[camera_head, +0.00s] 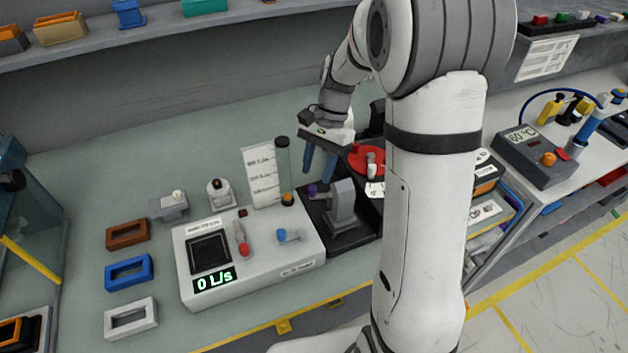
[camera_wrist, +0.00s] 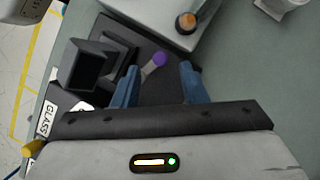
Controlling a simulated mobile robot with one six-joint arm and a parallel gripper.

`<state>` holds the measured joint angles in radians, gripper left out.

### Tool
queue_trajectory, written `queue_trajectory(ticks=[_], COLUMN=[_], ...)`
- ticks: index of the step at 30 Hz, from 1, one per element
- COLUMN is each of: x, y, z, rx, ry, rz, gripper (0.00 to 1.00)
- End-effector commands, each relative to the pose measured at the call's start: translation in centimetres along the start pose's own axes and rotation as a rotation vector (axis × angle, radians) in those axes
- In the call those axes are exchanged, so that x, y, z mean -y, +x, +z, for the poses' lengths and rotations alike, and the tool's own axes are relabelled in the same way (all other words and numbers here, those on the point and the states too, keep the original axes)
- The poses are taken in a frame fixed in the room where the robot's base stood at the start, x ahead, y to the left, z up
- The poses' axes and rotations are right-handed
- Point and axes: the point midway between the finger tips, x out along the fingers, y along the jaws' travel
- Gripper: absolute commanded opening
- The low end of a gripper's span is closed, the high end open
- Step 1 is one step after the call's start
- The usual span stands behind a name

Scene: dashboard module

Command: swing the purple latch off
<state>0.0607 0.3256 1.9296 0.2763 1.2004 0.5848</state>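The purple latch is a small round purple knob (camera_wrist: 158,58) on a short grey lever. It lies on the dark base plate (camera_wrist: 158,90) in the wrist view. The purple knob also shows in the head view (camera_head: 312,190), just below my fingertips. My gripper (camera_wrist: 159,70) has two blue fingers spread apart, with the latch in the gap between them in the wrist view. In the head view my gripper (camera_head: 317,175) points down over the base plate. Nothing is held between the fingers. I cannot tell how far above the latch the fingertips are.
A grey upright block (camera_head: 344,203) stands on the base plate close to the latch; its dark hollow top shows in the wrist view (camera_wrist: 84,66). A white console (camera_head: 270,252) reading 0 L/s stands left of it. A red disc (camera_head: 362,160) is behind. My arm hides part of the bench.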

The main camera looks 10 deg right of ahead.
Motion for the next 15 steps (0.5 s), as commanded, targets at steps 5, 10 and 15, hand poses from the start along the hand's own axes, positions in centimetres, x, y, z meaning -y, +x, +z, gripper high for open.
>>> queue_trajectory(ticks=[5, 10, 15], x=[0.0, 0.0, 0.0], y=[2.7, 4.0, 4.2], z=[0.1, 0.1, 0.0], rx=[0.002, 0.0, 0.0], ry=[-0.001, -0.001, -0.002], rz=[0.003, 0.001, 0.001], gripper=[0.39, 0.39, 0.39])
